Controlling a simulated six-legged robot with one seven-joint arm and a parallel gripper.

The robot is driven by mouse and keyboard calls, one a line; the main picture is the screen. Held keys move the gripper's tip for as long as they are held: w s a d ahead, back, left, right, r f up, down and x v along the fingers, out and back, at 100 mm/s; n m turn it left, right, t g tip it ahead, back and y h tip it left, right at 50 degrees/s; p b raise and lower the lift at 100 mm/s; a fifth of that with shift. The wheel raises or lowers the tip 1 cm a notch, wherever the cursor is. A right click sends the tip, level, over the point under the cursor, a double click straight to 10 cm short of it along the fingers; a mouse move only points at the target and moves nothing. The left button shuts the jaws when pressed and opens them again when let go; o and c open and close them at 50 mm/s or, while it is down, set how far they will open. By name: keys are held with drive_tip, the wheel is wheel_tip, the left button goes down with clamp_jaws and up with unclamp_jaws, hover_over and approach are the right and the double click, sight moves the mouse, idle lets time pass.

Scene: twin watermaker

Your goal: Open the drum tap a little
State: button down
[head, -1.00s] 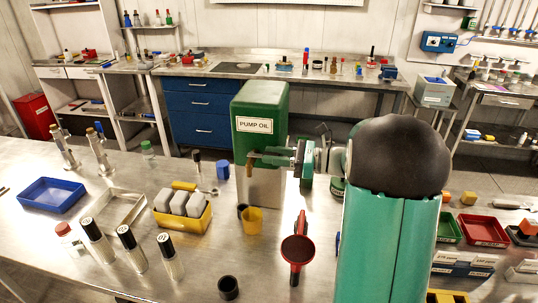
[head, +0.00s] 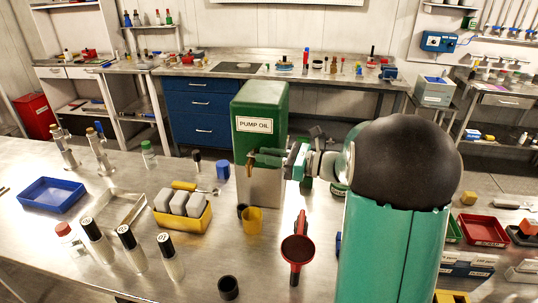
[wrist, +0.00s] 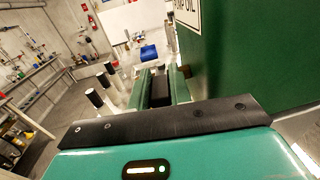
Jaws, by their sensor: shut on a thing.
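The green pump oil drum (head: 262,100) stands on a metal stand (head: 262,187) on the steel bench. The brass-coloured drum tap (head: 250,168) is low on the drum's front, and my fingers partly hide it. My gripper (head: 262,159) reaches in from the right and is shut on the tap, its fingers tilted. In the wrist view the fingers (wrist: 162,88) lie beside the drum wall (wrist: 240,50), with a dark part between them; the tap itself is hard to make out there. A yellow cup (head: 252,221) stands on the bench below the tap.
A red funnel (head: 298,248) lies to the right of the cup, and a black cup (head: 228,288) stands in front. A yellow tray (head: 187,222) with grey blocks and several black-capped bottles (head: 132,248) are on the left. A blue cup (head: 222,170) is left of the stand.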

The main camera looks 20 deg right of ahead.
drive_tip(key=shift+s+a+m+t+h, duration=0.15)
drive_tip(key=shift+a+m+t+h, duration=0.05)
drive_tip(key=shift+m+t+h, duration=0.35)
drive_tip(key=shift+s+a+m+t+h, duration=0.15)
drive_tip(key=shift+m+t+h, duration=0.3)
drive_tip(key=shift+t+h, duration=0.1)
drive_tip(key=c, duration=1.6)
unclamp_jaws()
drive_tip(key=shift+o, duration=0.2)
drive_tip(key=v, duration=1.4)
